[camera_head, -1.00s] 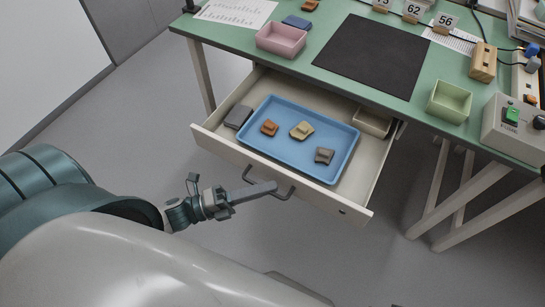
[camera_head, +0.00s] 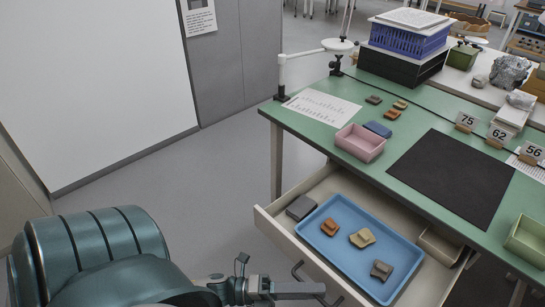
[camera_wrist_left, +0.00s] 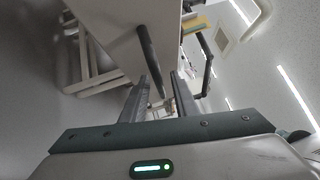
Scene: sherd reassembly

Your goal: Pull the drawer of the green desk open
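The green desk (camera_head: 403,124) stands at the right in the head view. Its pale drawer (camera_head: 283,236) is pulled well out, with the inside exposed. The dark bar handle (camera_head: 297,271) is on the drawer front, partly covered by my gripper. My left gripper (camera_head: 312,288) is at the handle, its fingers reaching across the bar. My right gripper is not in view.
A blue tray (camera_head: 331,262) with several sherds lies in the drawer, beside a grey block (camera_head: 300,207). On the desk are a pink box (camera_head: 360,143), a dark mat (camera_head: 453,178), a green box (camera_head: 527,240) and number cards. Floor left of the desk is clear.

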